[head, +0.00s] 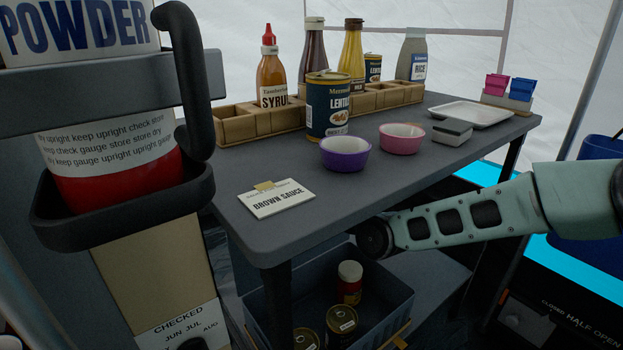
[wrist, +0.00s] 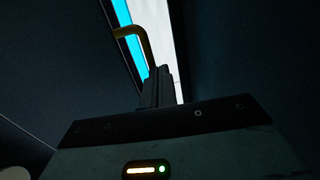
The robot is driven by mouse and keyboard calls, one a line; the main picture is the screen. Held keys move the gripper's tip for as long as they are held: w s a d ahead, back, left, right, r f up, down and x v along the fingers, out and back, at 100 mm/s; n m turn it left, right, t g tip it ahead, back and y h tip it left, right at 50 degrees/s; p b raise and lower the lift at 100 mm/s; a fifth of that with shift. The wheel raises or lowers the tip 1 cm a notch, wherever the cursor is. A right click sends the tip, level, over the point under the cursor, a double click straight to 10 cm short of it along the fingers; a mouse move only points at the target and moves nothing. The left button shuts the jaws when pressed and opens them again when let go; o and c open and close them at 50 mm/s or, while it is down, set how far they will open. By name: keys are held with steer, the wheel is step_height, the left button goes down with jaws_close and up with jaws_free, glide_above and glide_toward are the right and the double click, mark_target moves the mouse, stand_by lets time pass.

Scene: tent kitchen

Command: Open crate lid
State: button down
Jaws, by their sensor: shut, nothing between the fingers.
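An open-topped blue-grey crate (head: 400,298) stands under the table in the head view, with a jar and cans inside. A brass-coloured piece (head: 402,335) shows at its lower front. I cannot make out a lid on it. My arm reaches in from the right to below the table edge; my gripper is hidden in the head view. In the wrist view my gripper (wrist: 158,84) is shut and empty. A bent brass-coloured bar (wrist: 132,33) shows just beyond the fingertips; I cannot tell whether they touch it or what it belongs to.
The dark table (head: 268,228) above the crate holds bottles, cans, bowls and a white tray (head: 474,114). A rack with a powder container (head: 118,170) fills the left foreground. A dark panel marked "CLOSED HALF OPEN" (head: 572,313) is at lower right. Dark surfaces flank my gripper closely.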

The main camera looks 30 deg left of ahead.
steer(key=shift+d, duration=0.15)
steer(key=s+d+f+n+g+h+p, duration=0.1)
steer(key=s+d+n+h, duration=0.3)
steer(key=d, duration=0.5)
steer(key=s+d+f+n+g+h+p, duration=0.1)
steer(key=s+d+n+g+h+p, duration=0.15)
steer(key=s+d, duration=0.55)
steer(key=s+d+f+n+g+h+p, duration=0.1)
steer(key=s+d+f+n+h, duration=0.2)
steer(key=d, duration=0.8)
steer(key=s+d+r+n+g+h, duration=0.1)
steer(key=s+d+r+h, duration=0.25)
steer(key=s+d, duration=0.45)
steer(key=s+d+r+n+g+h, duration=0.25)
steer(key=s+d+h, duration=0.2)
steer(key=d, duration=0.55)
step_height(320, 180, up, 34)
steer(key=s+m+p, duration=0.1)
steer(key=p, duration=3.1)
steer(key=shift+f+t, duration=0.2)
steer(key=shift+t, duration=0.2)
